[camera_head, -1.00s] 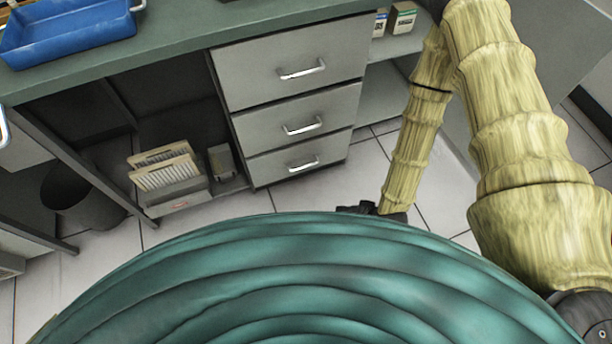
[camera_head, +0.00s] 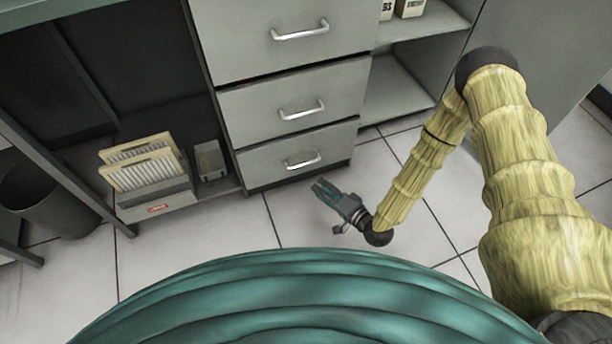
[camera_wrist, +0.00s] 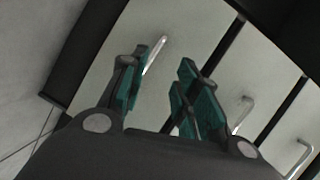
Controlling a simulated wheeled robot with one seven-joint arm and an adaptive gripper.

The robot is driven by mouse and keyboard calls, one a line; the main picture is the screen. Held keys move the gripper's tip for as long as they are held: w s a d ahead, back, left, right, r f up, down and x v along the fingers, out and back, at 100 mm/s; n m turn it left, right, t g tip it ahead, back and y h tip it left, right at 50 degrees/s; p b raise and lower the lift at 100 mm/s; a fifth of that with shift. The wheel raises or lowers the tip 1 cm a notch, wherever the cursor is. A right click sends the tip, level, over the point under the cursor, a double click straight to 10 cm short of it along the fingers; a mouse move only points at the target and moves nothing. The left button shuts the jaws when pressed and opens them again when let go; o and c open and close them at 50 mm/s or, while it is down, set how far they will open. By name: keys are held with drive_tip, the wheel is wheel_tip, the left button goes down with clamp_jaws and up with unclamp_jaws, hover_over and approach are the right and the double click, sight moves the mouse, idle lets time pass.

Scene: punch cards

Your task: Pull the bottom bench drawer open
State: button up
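The bottom drawer (camera_head: 265,164) is the lowest of three grey drawers under the bench, and it is shut. Its silver bar handle (camera_head: 302,162) is clear to see in the head view. My gripper (camera_head: 321,187) is just in front of and below that handle, apart from it, pointing toward the drawer. In the wrist view my gripper (camera_wrist: 168,62) is open, with its teal finger pads spread and nothing between them. The bottom handle (camera_wrist: 155,52) shows beyond the fingertips, close to the left finger.
The middle drawer (camera_head: 245,110) and top drawer (camera_head: 245,45) above are shut. An open shelf (camera_head: 395,95) is to their right. A box of cards (camera_head: 150,180) and a dark bin (camera_head: 50,200) stand at the left. The tiled floor (camera_head: 230,225) in front is clear.

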drive_tip(key=w+d+f+m+t+y+b, duration=0.25)
drive_tip(key=w+f+b, duration=0.2)
drive_tip(key=b, duration=0.35)
drive_tip(key=b+x, duration=0.4)
drive_tip(key=x, duration=0.6)
drive_tip(key=shift+s+a, duration=0.15)
drive_tip(key=shift+a, duration=0.4)
drive_tip(key=shift+n+y, duration=0.25)
drive_tip(key=shift+c, duration=0.5)
clamp_jaws()
